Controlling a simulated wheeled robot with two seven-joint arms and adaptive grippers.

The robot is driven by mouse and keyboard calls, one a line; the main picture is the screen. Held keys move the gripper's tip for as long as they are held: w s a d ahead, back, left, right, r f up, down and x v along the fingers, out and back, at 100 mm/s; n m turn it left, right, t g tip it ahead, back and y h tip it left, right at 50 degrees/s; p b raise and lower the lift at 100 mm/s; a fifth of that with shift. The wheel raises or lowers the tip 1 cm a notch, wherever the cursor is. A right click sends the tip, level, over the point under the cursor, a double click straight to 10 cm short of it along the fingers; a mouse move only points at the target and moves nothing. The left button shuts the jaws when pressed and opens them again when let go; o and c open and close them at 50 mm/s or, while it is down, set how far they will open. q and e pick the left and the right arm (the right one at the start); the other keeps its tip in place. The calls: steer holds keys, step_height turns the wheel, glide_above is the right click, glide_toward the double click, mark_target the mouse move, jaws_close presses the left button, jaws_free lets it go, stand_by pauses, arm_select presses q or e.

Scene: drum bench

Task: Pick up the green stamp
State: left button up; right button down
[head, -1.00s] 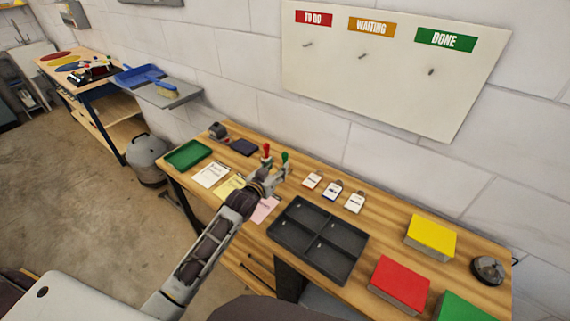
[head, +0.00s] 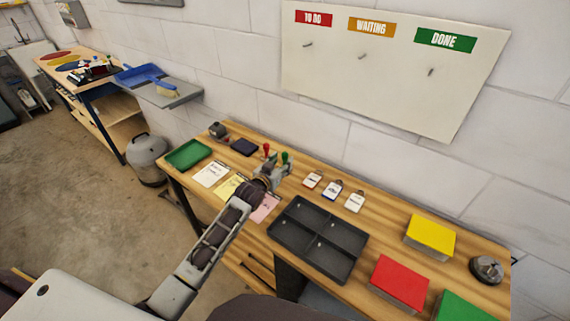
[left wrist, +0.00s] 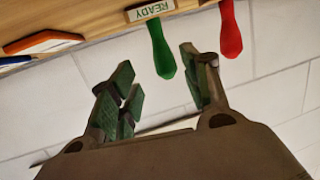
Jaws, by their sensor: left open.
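The green stamp (head: 285,157) stands near the back of the bench beside the red stamp (head: 266,149). In the left wrist view, the green stamp's handle (left wrist: 160,48) points toward my open jaws, with its READY label (left wrist: 150,11) at the top. My left gripper (head: 273,171) is at the stamps in the head view, and its fingers are hard to make out there. In the left wrist view my left gripper (left wrist: 158,80) has its green-padded fingers apart, with the handle's end between the tips and no clear contact. The red handle (left wrist: 231,28) lies just outside the right finger. My right gripper is out of view.
A dark divided tray (head: 318,240) lies right of my left arm. Several cards, including a pink one (head: 265,207), lie beside and under the arm. White tags (head: 332,189) lie right of the stamps. A green tray (head: 188,154) sits at the left end.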

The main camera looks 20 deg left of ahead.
mark_target(284, 158)
arm_select(q)
steer(key=shift+w, duration=0.15)
steer(key=shift+a+p+x, duration=0.15)
steer(key=shift+p+x, duration=0.05)
steer(key=shift+x, duration=0.5)
steer(key=shift+a+p+x, duration=0.15)
steer(key=shift+p+x, duration=0.05)
steer(key=shift+x, duration=1.6)
steer(key=shift+f, duration=0.15)
steer(key=shift+c, duration=0.5)
jaws_close()
